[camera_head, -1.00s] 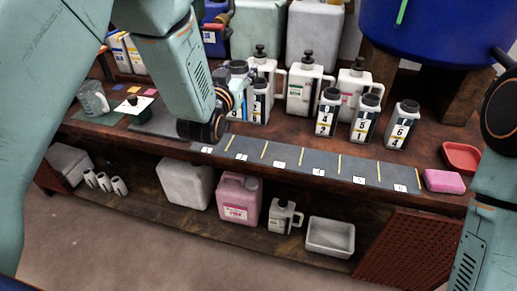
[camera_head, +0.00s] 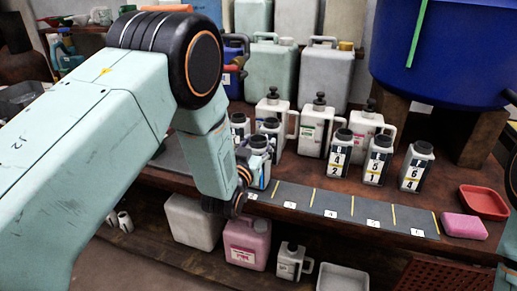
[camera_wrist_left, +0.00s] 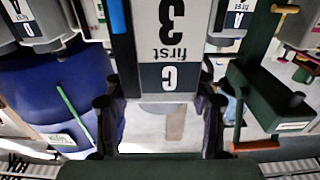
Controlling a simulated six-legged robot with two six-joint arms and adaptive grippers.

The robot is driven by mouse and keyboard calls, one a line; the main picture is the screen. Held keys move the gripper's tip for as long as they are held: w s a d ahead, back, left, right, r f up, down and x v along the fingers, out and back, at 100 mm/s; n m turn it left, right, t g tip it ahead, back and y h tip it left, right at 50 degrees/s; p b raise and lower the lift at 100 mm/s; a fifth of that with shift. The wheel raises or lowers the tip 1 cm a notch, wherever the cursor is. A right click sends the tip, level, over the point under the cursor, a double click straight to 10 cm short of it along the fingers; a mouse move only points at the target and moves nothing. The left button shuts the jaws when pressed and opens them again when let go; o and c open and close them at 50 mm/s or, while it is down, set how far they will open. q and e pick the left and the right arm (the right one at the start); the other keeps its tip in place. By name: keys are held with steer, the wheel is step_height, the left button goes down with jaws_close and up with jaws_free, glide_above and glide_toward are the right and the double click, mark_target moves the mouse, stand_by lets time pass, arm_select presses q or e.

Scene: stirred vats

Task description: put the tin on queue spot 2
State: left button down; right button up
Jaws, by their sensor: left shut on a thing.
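The held tin (camera_head: 264,172) has a dark lid and a white-and-dark label. My left gripper (camera_head: 250,170) is shut on it near the left part of the queue strip (camera_head: 310,197). In the left wrist view, the tin (camera_wrist_left: 165,40) fills the space between the fingers (camera_wrist_left: 158,118), and its label reads "3", "first" and "G" upside down. The strip has yellow divider lines and small white number cards, too small to read surely. I cannot tell whether the tin touches the strip. My right gripper is not in view.
White pump jugs (camera_head: 318,125) are farther back. A pink block (camera_head: 464,226) and red tray (camera_head: 484,201) lie at the right. The strip's visible middle and right are bare.

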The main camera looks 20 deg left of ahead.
arm_select(q)
steer(key=shift+w+a+f, duration=0.2)
steer(key=shift+w+f, duration=0.1)
steer(key=shift+f, duration=0.15)
steer(key=shift+s+d, duration=0.15)
steer(key=shift+s, duration=0.1)
steer(key=c, duration=0.9)
jaws_free()
steer(key=shift+f, duration=0.1)
steer(key=o, duration=0.5)
steer(key=shift+w+f, duration=0.15)
steer(key=shift+c, duration=0.2)
steer(key=shift+r, duration=0.2)
